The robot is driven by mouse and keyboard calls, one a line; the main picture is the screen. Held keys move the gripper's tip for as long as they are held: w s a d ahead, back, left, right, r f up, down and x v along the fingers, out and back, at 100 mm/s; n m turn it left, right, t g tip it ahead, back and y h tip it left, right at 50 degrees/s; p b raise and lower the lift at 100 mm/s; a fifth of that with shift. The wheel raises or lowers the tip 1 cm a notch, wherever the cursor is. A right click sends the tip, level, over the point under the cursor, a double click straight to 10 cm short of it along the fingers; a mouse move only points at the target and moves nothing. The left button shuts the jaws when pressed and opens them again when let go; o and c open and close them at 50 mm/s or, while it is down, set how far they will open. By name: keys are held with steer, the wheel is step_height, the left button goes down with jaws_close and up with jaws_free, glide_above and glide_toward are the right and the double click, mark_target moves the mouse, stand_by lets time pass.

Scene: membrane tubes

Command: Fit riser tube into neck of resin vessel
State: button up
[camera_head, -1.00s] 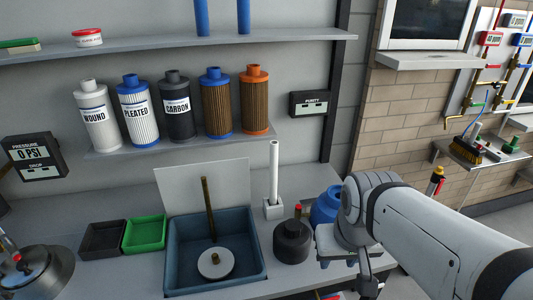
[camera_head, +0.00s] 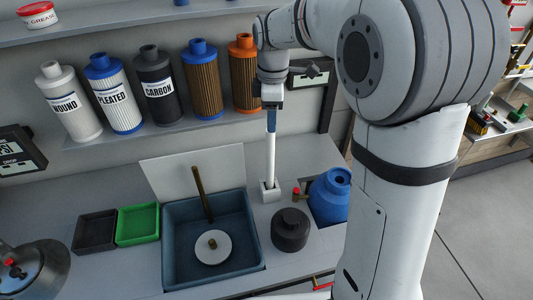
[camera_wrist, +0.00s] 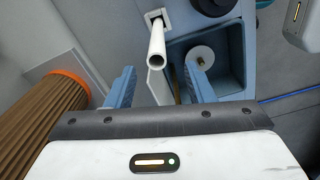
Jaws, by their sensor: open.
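The white riser tube (camera_head: 270,158) stands upright in a small white holder (camera_head: 270,194) on the bench. The wrist view shows the open top end of the tube (camera_wrist: 157,55). My gripper (camera_head: 271,128) points down over the tube's top. In the wrist view my gripper (camera_wrist: 160,72) has its two blue fingers apart, with the tube's end in the gap between them; I see no finger touching it. A blue vessel with an open neck (camera_head: 332,192), which looks like the resin vessel, stands right of the holder, partly hidden by my arm.
A brass rod (camera_head: 202,193) rises from the sink. Filter cartridges, including an orange-capped one (camera_head: 243,80), stand on the shelf close beside my gripper. Black and green trays (camera_head: 137,226) lie left.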

mark_target(271, 135)
steer(key=f+p, duration=0.1)
steer(key=f, duration=0.6)
steer(key=shift+w+f+p, duration=0.2)
steer(key=shift+f+p, duration=0.05)
steer(key=shift+p, duration=0.1)
steer(key=shift+c, duration=0.3)
jaws_close()
